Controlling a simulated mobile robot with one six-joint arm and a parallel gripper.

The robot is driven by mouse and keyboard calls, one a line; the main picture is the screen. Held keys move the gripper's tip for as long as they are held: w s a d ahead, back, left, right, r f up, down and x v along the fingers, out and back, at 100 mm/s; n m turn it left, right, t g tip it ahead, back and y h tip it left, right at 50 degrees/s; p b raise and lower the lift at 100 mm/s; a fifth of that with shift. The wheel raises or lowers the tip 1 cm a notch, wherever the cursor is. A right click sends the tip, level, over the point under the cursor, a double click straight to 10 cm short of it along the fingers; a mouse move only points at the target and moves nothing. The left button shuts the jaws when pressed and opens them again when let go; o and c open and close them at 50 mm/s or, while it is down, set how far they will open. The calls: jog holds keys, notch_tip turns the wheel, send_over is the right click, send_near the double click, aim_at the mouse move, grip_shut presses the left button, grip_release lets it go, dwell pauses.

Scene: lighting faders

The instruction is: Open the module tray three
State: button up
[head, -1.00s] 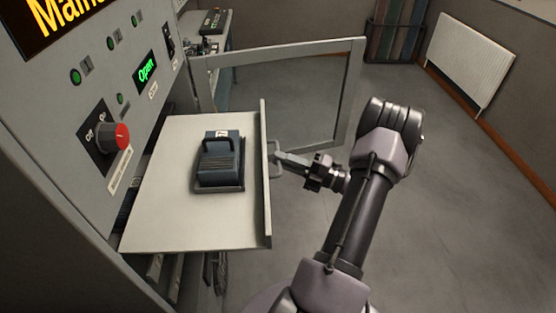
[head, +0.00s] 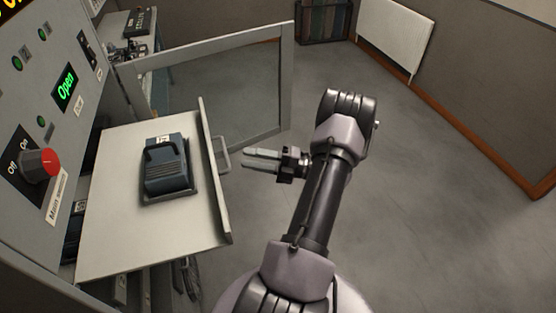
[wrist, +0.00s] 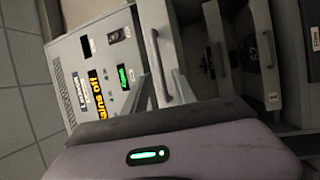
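A pale module tray (head: 118,235) is slid well out of the cabinet, and a dark blue-grey module (head: 167,168) sits on it. The tray's upright front panel (head: 214,170) carries a small bar handle (head: 221,155) on its outer side. The wrist view shows the cabinet and open compartments sideways.
A framed glass door (head: 215,90) stands open behind the tray. The floor (head: 420,210) to the right is clear, with a white radiator (head: 396,35) at the far wall.

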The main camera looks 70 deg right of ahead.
jog(key=v, duration=1.1)
jog(key=shift+p, duration=0.4)
